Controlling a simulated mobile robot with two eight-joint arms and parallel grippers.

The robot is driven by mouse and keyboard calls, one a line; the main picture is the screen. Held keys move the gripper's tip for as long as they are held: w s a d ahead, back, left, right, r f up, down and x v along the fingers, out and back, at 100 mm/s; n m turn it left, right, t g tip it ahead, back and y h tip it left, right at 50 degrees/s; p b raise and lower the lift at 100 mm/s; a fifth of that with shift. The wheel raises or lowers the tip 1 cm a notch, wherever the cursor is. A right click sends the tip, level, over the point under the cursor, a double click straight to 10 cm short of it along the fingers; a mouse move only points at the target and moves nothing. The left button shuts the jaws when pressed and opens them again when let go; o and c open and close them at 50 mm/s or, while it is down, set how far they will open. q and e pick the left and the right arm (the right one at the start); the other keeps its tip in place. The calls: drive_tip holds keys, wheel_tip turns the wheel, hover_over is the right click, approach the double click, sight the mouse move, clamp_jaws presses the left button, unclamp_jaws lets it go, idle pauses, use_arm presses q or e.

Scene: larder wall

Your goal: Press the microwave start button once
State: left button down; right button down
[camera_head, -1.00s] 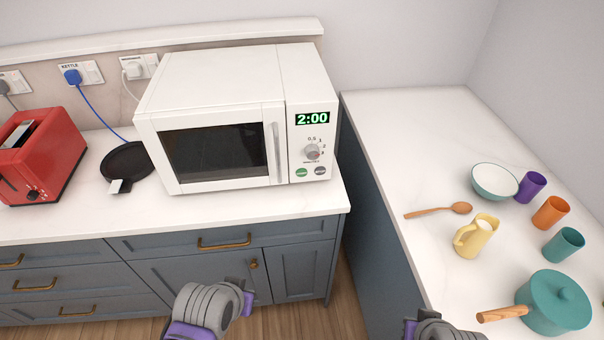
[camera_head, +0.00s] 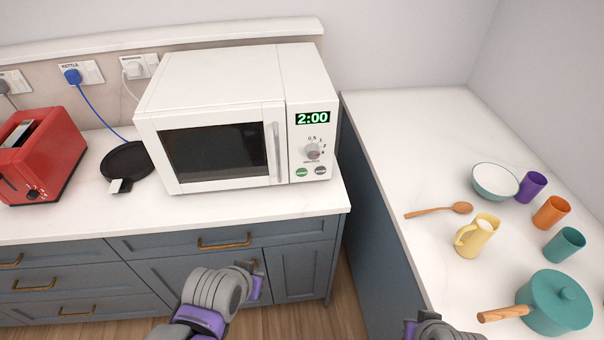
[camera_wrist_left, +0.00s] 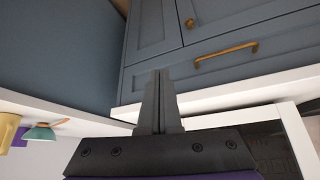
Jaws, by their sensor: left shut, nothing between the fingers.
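The white microwave (camera_head: 215,85) stands on the counter with its door closed. Its display (camera_head: 312,118) reads 2:00 in green. Below the dial (camera_head: 312,151) are a green button (camera_head: 302,172), which looks like the start button, and a dark grey button (camera_head: 320,170); their labels are too small to read. My left gripper (camera_head: 254,267) is below and in front of the counter edge, left of and lower than the buttons, touching nothing. In the left wrist view its fingers (camera_wrist_left: 159,78) are shut and empty. Only part of my right arm shows at the bottom edge.
A red toaster (camera_head: 40,155) and a black pan (camera_head: 127,160) are left of the microwave. The right counter (camera_head: 390,125) holds a wooden spoon (camera_head: 440,211), yellow jug (camera_head: 477,237), bowl (camera_head: 495,181), several cups and a teal pot (camera_head: 553,303). The counter's front edge lies between my gripper and the microwave.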

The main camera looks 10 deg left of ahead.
sight(302, 172)
use_arm(q)
drive_tip(key=w+d+r+t, duration=0.1)
drive_tip(key=w+d, duration=0.1)
drive_tip(key=w, duration=0.4)
drive_tip(key=w+d+r+m+t+h, duration=0.1)
drive_tip(key=w+d, duration=0.2)
drive_tip(key=w, duration=0.3)
drive_tip(key=w+d+r+m+t+h+b, duration=0.1)
drive_tip(key=w+d+t, duration=0.1)
drive_tip(key=w, duration=0.4)
drive_tip(key=shift+w+d, duration=0.35)
drive_tip(key=shift+d, duration=0.3)
drive_tip(key=w, duration=0.2)
drive_tip(key=w+a, duration=0.1)
drive_tip(key=w, duration=0.2)
drive_tip(key=w+a+b, duration=0.1)
drive_tip(key=w, duration=0.1)
drive_tip(key=shift+w+a, duration=0.15)
drive_tip(key=shift+a, duration=0.1)
drive_tip(key=shift+w+a+f, duration=0.1)
drive_tip(key=shift+w+a, duration=0.05)
drive_tip(key=shift+w, duration=0.35)
drive_tip(key=shift+w, duration=0.2)
drive_tip(key=shift+w+a, duration=0.15)
drive_tip(key=shift+w, duration=0.1)
